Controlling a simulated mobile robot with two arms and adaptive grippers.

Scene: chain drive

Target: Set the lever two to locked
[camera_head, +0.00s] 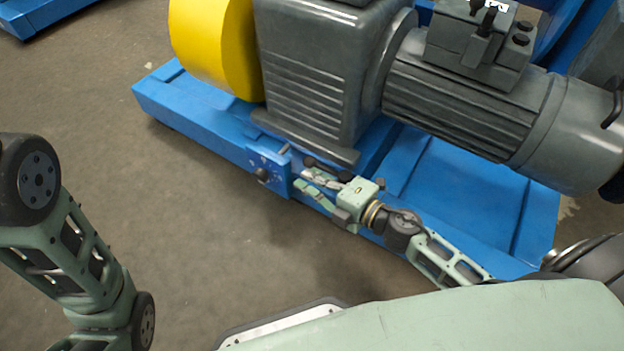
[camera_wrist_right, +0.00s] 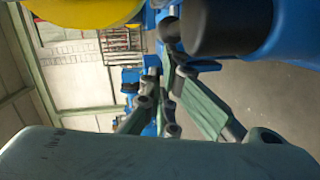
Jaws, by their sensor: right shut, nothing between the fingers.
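A small blue box (camera_head: 268,172) with pale markings stands at the front edge of the blue base frame. My left gripper is out of view.
A grey gearbox (camera_head: 315,75), a yellow guard (camera_head: 213,45) and a grey motor (camera_head: 500,115) sit on the blue base frame (camera_head: 195,105) behind the box. Open floor (camera_head: 200,230) lies in front.

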